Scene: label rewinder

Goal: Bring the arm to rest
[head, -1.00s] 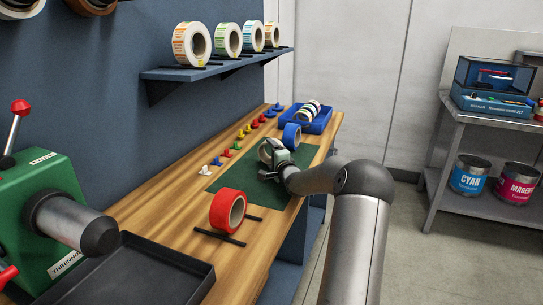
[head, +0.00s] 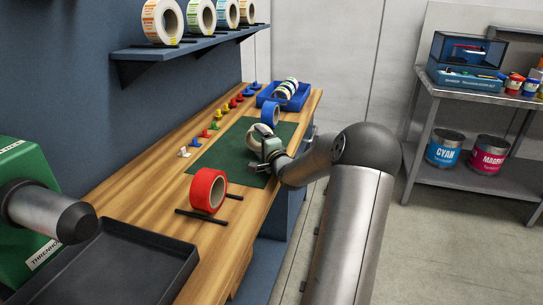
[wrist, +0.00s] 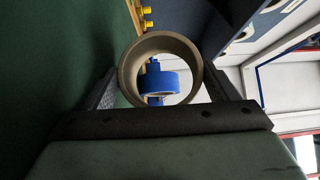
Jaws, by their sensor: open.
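A pale roll with a tan core (head: 255,135) is at the green mat (head: 228,151) on the wooden bench. My gripper (head: 263,142) is low over the mat, close beside this roll, and partly hides it. In the wrist view, the tan ring of the roll (wrist: 128,75) sits between the two spread fingers of my gripper (wrist: 163,85). The jaws are open. I cannot tell whether a finger touches the roll.
A blue roll (head: 270,115) stands just beyond, near a blue bin (head: 297,101) of rolls. A red roll (head: 208,190) on a black stand is nearer. Small coloured pieces (head: 214,126) line the wall side. A dark tray (head: 135,262) lies in front.

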